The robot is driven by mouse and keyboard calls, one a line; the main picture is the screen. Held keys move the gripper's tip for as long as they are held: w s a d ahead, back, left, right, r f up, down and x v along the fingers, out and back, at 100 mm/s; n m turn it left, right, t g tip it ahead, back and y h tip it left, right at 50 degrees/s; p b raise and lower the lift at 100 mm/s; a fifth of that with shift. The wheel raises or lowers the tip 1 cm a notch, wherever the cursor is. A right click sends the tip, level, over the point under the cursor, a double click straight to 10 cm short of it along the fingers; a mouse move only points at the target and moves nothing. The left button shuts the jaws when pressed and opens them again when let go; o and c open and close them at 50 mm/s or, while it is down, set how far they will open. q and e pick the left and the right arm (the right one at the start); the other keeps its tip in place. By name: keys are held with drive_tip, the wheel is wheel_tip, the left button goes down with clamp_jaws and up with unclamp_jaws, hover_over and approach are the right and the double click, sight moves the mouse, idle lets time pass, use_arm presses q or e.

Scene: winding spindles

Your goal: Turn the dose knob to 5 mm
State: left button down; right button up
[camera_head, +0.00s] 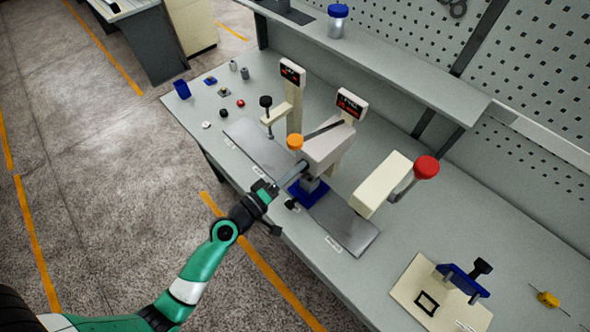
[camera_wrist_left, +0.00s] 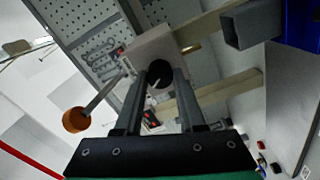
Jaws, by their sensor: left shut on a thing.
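The dose knob (camera_wrist_left: 158,75) is a dark round knob with a pale pointer line, on the front of a light-coloured machine head (camera_wrist_left: 165,45). My left gripper (camera_wrist_left: 160,76) is shut on the knob, one finger on each side. In the head view my left gripper (camera_head: 299,167) reaches from the table's front edge to the near side of the machine head (camera_head: 327,145). The knob is hidden there behind the fingers. The scale around the knob cannot be read. My right gripper is in neither view.
An orange ball handle (camera_head: 295,142) stands close above my left gripper. A blue fixture (camera_head: 309,192) sits below the head. A red-topped press (camera_head: 426,167) stands to the right and a black-knobbed press (camera_head: 266,102) to the left. Small parts lie at the table's far left.

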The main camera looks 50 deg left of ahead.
use_arm(q)
drive_tip(key=c, duration=0.5)
unclamp_jaws()
drive_tip(key=s+b, duration=0.3)
drive_tip(key=s, duration=0.8)
drive_tip(key=shift+s+d, duration=0.2)
drive_tip(key=shift+s, duration=0.15)
